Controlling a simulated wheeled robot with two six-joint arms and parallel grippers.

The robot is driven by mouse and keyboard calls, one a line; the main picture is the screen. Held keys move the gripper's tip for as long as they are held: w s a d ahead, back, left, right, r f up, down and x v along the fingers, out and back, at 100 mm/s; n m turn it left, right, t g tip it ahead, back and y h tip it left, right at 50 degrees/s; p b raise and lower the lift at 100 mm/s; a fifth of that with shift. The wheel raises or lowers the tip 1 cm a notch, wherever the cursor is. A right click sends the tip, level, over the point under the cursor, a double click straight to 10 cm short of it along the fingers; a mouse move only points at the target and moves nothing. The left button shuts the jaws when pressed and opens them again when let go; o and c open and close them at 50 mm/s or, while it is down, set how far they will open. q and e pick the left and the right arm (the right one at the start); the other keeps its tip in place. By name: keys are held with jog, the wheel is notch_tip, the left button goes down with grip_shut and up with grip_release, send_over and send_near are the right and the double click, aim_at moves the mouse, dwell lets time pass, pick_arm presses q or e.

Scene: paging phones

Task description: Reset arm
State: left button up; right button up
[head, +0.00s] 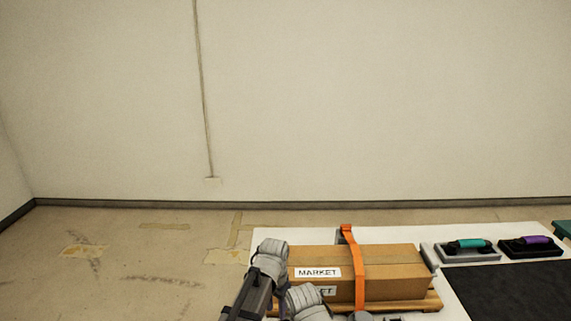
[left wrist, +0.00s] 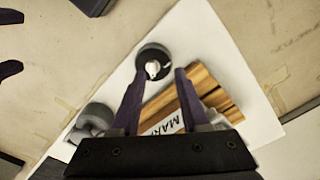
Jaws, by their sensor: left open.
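My left gripper, at the end of the arm at the bottom middle of the head view, shows clearly in the left wrist view (left wrist: 160,76). Its two dark purple fingers are spread apart with nothing held between them. They are above the white table, near a round dark object (left wrist: 154,62) with a pale centre and a striped wooden piece (left wrist: 217,92). In the head view my left arm (head: 268,262) partly covers the left end of a cardboard box (head: 390,262) labelled MARKET.
The box has an orange strap (head: 359,275) and sits on a wooden base (head: 430,303) on the white table (head: 400,240). At right are a teal handset (head: 470,244), a purple handset (head: 536,240) and a black mat (head: 520,290). The floor (head: 110,260) at left is clear.

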pick_arm(q)
jog(key=s+a+n, duration=0.8)
jog(key=s+a, duration=0.1)
jog(key=a, duration=0.5)
jog(key=s+d+m+y, duration=0.1)
jog(key=s+d+m, duration=0.3)
jog(key=d, duration=0.6)
jog(key=shift+s+d, duration=0.35)
jog(key=shift+s, duration=0.8)
